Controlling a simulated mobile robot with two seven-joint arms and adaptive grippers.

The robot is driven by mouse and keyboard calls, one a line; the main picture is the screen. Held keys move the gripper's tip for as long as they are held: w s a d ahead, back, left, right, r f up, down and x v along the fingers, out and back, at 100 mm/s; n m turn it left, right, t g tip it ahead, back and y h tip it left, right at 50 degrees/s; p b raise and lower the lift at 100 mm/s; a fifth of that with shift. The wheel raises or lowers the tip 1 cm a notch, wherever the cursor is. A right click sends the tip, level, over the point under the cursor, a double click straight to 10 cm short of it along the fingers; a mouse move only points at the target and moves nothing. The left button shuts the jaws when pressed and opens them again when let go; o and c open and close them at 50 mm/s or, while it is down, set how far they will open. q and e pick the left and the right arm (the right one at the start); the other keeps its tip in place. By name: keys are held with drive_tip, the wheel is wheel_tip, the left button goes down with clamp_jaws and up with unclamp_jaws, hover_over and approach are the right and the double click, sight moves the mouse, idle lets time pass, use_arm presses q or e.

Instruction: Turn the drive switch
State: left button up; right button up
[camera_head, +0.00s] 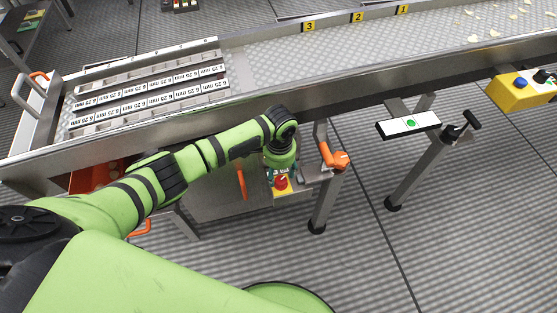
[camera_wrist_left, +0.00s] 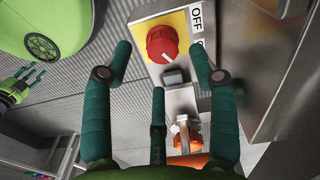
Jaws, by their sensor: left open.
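The drive switch is a red round knob (camera_wrist_left: 162,44) on a yellow plate (camera_wrist_left: 188,22), with a white pointer mark toward its lower right. A white OFF label (camera_wrist_left: 196,16) sits beside it; a second label below is mostly hidden by a finger. In the head view the red knob (camera_head: 281,183) sits below the conveyor side, just under my left wrist. My left gripper (camera_wrist_left: 160,62) is open, its teal fingers spread to either side of the knob with gaps, holding nothing. My right gripper (camera_wrist_left: 22,84) shows small at the left of the wrist view, fingers spread and empty.
The metal conveyor (camera_head: 200,112) runs above the switch. An orange clamp handle (camera_head: 333,156) is to its right and an orange lever (camera_head: 241,180) to its left. A grey block (camera_wrist_left: 174,78) sits below the knob. A yellow button box (camera_head: 522,92) is far right.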

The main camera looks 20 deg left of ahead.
sight(279, 181)
use_arm(q)
wheel_tip(279, 181, up, 7)
idle(0.3)
drive_tip(key=shift+s+f, duration=0.1)
drive_tip(key=shift+f, duration=0.05)
